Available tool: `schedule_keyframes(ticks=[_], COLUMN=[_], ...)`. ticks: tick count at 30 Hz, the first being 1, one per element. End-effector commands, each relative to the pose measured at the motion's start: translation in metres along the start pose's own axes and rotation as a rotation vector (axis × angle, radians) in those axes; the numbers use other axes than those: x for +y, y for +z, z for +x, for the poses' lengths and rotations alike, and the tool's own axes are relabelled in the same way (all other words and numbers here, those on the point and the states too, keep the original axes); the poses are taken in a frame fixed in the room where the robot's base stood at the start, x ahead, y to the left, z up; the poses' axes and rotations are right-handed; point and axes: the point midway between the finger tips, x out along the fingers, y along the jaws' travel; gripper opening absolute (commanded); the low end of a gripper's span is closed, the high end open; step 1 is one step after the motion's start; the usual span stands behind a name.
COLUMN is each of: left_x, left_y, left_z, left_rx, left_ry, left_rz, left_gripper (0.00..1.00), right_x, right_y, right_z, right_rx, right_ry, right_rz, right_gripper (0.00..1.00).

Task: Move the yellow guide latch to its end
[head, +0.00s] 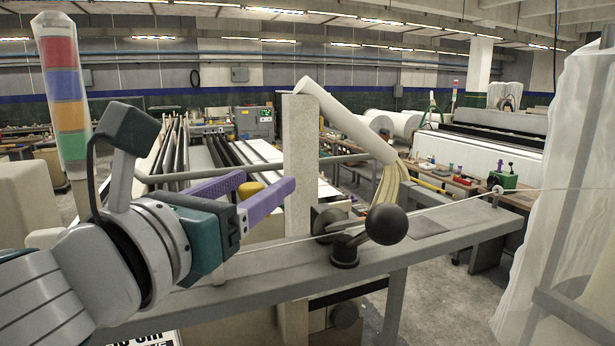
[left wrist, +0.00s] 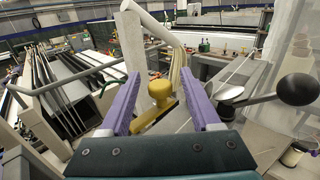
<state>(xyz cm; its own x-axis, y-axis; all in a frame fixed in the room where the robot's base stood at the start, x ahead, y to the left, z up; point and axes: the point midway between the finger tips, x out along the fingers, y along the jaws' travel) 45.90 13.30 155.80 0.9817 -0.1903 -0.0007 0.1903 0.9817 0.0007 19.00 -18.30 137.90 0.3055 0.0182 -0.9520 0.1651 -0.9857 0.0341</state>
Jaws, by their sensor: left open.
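The yellow guide latch shows in the left wrist view as a yellow knob (left wrist: 161,93) on a flat yellow arm that slants down to the left. In the head view only a bit of its yellow top (head: 250,189) shows behind the purple fingers. My left gripper (head: 262,190) comes in from the left with its two purple fingers apart. In the left wrist view the left gripper (left wrist: 165,100) has one finger on each side of the knob, with gaps between. The lower part of the latch is partly hidden. My right gripper is not in view.
A black ball-ended lever (head: 385,224) stands on the grey rail (head: 440,232) to the right of the fingers. A pale upright post (head: 300,150) rises just beyond them. A thin thread runs above the rail. White sheeting (head: 570,150) hangs at the right.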

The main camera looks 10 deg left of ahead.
Motion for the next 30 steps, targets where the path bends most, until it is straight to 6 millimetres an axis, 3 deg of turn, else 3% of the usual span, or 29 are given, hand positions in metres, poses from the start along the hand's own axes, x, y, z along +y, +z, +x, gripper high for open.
schedule_keyframes(ticks=[6, 23, 30], left_x=[0.0, 0.0002, 0.0002], left_y=[-0.0001, -0.0001, 0.0], left_z=[0.0001, -0.0002, -0.0002], left_rx=[0.0, 0.0, 0.0], left_ry=[0.0, 0.0, 0.0], left_rz=[0.0, 0.0, 0.0], left_gripper=[0.63, 0.0, 0.0], right_x=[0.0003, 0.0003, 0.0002], right_y=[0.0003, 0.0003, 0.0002], right_z=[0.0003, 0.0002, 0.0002], right_rx=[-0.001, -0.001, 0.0], right_ry=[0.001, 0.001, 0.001], right_rz=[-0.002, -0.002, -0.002], right_gripper=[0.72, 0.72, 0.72])
